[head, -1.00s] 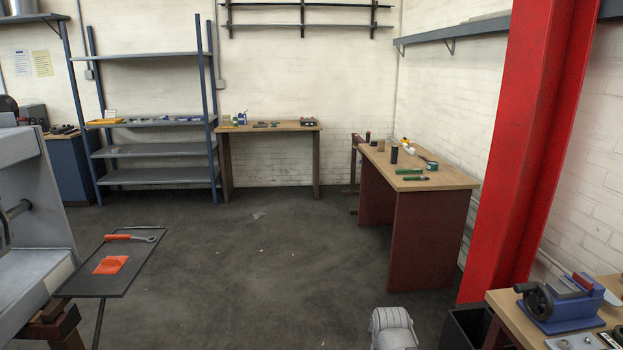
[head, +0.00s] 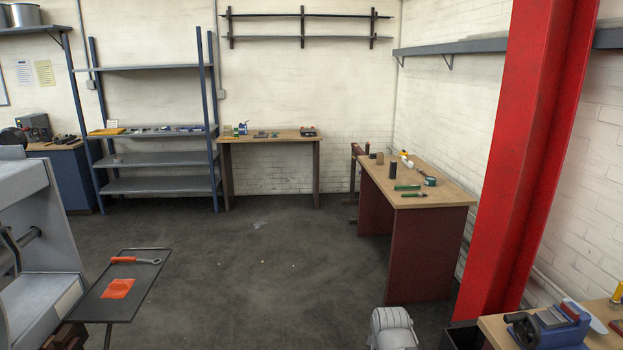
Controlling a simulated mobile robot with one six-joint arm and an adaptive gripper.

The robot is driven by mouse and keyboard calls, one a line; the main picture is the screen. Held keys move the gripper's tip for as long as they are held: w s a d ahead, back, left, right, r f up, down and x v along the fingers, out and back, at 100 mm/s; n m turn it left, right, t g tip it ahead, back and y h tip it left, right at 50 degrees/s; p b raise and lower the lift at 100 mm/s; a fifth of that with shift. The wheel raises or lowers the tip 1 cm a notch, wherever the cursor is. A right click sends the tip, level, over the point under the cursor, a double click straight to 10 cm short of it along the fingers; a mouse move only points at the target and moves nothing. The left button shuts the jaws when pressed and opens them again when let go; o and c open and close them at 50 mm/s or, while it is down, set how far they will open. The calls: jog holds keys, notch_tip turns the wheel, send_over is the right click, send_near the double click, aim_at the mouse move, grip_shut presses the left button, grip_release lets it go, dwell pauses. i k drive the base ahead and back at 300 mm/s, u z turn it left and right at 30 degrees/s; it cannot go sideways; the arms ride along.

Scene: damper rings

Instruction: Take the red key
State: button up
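I make out no separate red key for certain. A spanner-like tool with an orange-red handle (head: 135,260) lies on a dark tray stand (head: 98,306) at the lower left of the head view. A flat orange-red piece (head: 117,288) lies on the same tray, in front of the tool and apart from it. My gripper is not in view. A pale rounded part of my own body shows at the bottom centre.
A grey machine (head: 38,225) stands beside the tray at left. A wooden bench (head: 440,187) with small items stands right of centre, near a red column (head: 528,150). A blue vise (head: 548,325) sits on a bench at lower right.

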aim_at(575, 315)
jog(key=z, duration=1.05)
jog(key=k, duration=0.25)
jog(key=z, duration=0.5)
